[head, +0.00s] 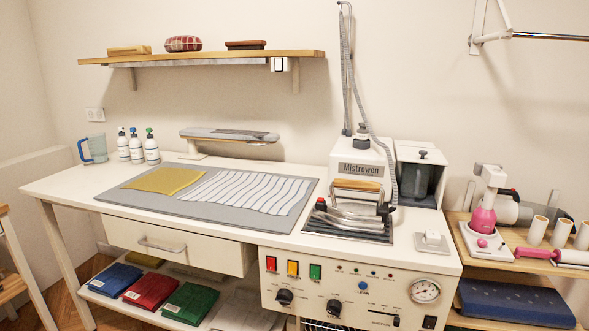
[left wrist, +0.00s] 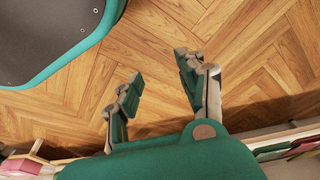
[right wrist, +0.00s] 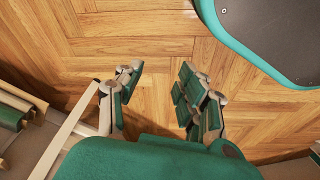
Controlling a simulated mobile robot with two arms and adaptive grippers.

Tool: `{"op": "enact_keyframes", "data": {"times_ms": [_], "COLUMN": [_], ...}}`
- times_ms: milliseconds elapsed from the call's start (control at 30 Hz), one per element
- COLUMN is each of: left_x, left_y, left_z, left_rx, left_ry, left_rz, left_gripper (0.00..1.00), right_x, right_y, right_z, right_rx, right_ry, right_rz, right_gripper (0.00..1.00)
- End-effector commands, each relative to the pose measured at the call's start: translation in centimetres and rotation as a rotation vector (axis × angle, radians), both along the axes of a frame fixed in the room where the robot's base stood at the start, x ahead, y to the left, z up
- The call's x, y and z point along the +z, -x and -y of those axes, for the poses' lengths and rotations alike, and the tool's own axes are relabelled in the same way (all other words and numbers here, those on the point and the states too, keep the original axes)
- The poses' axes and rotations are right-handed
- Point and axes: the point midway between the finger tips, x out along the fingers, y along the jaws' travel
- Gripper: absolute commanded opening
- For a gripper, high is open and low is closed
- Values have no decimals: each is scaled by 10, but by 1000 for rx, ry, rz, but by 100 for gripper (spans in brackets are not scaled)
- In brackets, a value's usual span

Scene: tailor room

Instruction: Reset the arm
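My left gripper (left wrist: 158,80) shows in the left wrist view with its two fingers spread apart and nothing between them, above the wooden floor. My right gripper (right wrist: 160,85) shows in the right wrist view, also with its fingers apart and empty over the floor. Neither gripper nor arm shows in the head view. Part of my own green and dark base shows at the upper left of the left wrist view and upper right of the right wrist view.
A white worktable (head: 70,187) holds a grey mat (head: 262,226) with yellow and striped cloths, and an iron (head: 350,208). Folded cloths (head: 150,290) lie on the shelf below. A wooden side table (head: 460,219) stands at right. The herringbone floor (left wrist: 240,45) below the grippers is clear.

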Motion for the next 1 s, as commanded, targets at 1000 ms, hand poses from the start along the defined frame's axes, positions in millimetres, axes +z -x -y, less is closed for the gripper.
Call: {"op": "enact_keyframes", "data": {"times_ms": [1000], "left_x": [-49], "left_y": [167], "left_z": [-30], "left_rx": [-25], "left_ry": [-16], "left_rz": [-109], "left_gripper": [40], "right_x": [-49], "right_y": [167], "right_z": [30], "right_rx": [25], "right_ry": [17], "right_rz": [-108], "right_gripper": [38]}}
